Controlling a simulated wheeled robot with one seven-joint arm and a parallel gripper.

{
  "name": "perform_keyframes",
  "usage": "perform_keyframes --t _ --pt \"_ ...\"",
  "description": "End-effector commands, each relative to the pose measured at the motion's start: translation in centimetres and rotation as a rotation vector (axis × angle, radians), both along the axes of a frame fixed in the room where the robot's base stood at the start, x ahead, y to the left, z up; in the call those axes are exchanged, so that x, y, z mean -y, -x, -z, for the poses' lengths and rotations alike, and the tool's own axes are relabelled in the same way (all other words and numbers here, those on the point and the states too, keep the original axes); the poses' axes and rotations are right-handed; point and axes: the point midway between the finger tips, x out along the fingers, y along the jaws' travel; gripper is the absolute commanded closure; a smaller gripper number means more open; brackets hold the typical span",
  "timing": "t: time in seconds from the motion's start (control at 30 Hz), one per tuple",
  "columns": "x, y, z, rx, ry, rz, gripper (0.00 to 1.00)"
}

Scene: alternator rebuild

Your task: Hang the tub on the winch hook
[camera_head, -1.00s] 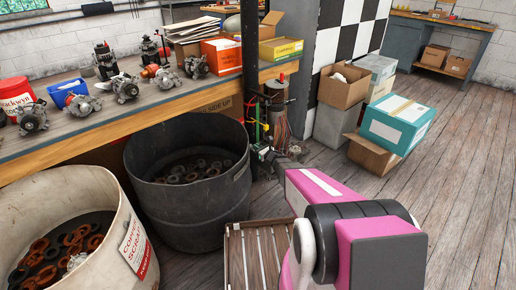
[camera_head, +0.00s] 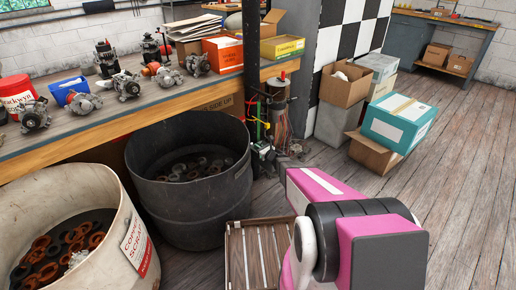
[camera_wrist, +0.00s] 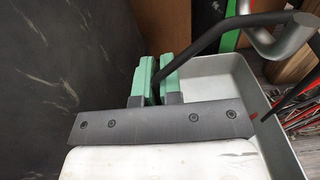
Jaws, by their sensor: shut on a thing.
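In the wrist view, my gripper (camera_wrist: 157,78) has its green fingers shut on the black bar handle (camera_wrist: 212,32) of a light grey tub (camera_wrist: 233,82). The tub lies beyond and to the right of the fingers, and its visible inside looks empty. A thick curved silver piece (camera_wrist: 283,46), apparently the hook, stands by the handle above the tub. I cannot tell whether the handle sits in it. In the head view, my gripper (camera_head: 264,153) is small beside the bench post, and the tub cannot be made out there.
A dark drum (camera_head: 205,222) with rusty rings stands left of my arm, a white scrap drum (camera_head: 127,205) farther left. A wooden crate (camera_head: 235,265) is below my arm. Cables (camera_head: 277,112) hang by the post.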

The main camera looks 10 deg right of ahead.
Motion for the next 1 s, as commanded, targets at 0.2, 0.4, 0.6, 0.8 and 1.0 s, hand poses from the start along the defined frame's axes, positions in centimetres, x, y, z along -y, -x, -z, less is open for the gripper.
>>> perform_keyframes --t 0.2,0.4,0.6,0.8,1.0 --pt "0.0 0.0 0.0 0.001 -0.001 0.000 0.64" --pt "0.0 0.0 0.0 0.000 0.000 0.000 0.64" --pt "0.9 1.2 -0.1 -0.001 0.001 0.002 0.64" --pt "3.0 4.3 -0.2 -0.001 0.001 0.002 0.64" --pt "5.0 7.1 -0.1 0.000 0.000 0.002 0.64"
